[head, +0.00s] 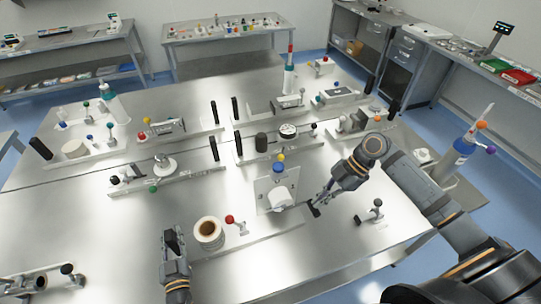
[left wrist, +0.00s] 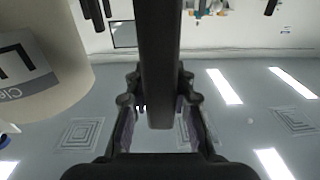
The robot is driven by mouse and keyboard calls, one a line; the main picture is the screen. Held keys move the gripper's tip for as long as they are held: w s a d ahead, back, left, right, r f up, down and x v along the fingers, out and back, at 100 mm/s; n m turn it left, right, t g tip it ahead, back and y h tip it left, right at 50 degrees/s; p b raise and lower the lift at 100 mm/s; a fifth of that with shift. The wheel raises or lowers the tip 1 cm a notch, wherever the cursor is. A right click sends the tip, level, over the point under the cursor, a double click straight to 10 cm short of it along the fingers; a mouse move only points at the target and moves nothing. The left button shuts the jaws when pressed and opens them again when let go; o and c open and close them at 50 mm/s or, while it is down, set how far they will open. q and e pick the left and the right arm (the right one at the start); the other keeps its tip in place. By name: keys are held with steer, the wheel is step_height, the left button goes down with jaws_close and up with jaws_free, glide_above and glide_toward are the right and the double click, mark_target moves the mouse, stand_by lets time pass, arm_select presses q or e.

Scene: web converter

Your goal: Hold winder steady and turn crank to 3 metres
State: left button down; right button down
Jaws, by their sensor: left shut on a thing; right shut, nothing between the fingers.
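The winder unit (head: 246,248) lies along the front of the steel table. It carries a tan label roll (head: 208,233), a red-knobbed lever (head: 230,220) and an upright grey plate (head: 264,189) with a white round part (head: 279,197). My left gripper (head: 174,240) is shut on a dark upright handle at the unit's left end; the handle also shows between the fingers in the left wrist view (left wrist: 158,60). My right gripper (head: 316,207) is shut and empty, just right of the white part. I cannot tell whether it touches anything. Which part is the crank is unclear.
A small black-knobbed fixture (head: 372,212) stands right of my right gripper. Several similar units with dark posts fill the rows behind. Bare steel (head: 110,225) is clear at front left.

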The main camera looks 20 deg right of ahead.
steer(key=shift+d+f, duration=0.1)
steer(key=shift+f, duration=0.55)
steer(key=shift+d+f+y, duration=0.1)
steer(key=shift+f+y, duration=0.3)
steer(key=shift+y, duration=0.3)
steer(key=shift+f+y, duration=0.15)
steer(key=shift+y, duration=0.15)
